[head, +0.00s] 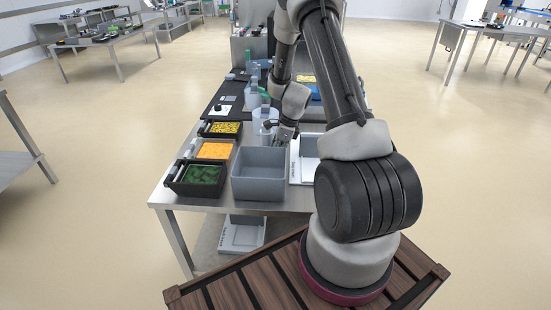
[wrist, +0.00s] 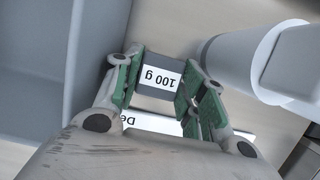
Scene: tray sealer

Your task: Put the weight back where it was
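The weight (wrist: 158,77) is a small dark grey block with a white "100 g" label, seen in the wrist view. It sits between the green-padded fingers of my gripper (wrist: 163,85), which look closed on both its sides. In the head view my gripper (head: 283,136) points down just behind the grey open bin (head: 258,188), beside a white cylinder (head: 263,116). The weight cannot be made out in the head view. A white strip (wrist: 150,124) with partly hidden lettering shows below the weight in the wrist view.
Black containers with green (head: 201,175), orange (head: 214,150) and yellow (head: 224,128) contents line the table's left side. A small dark item stands on a white card (head: 224,109) on the black mat. A white tray (head: 305,160) is right of the bin. The white cylinder (wrist: 240,60) is close to the right finger.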

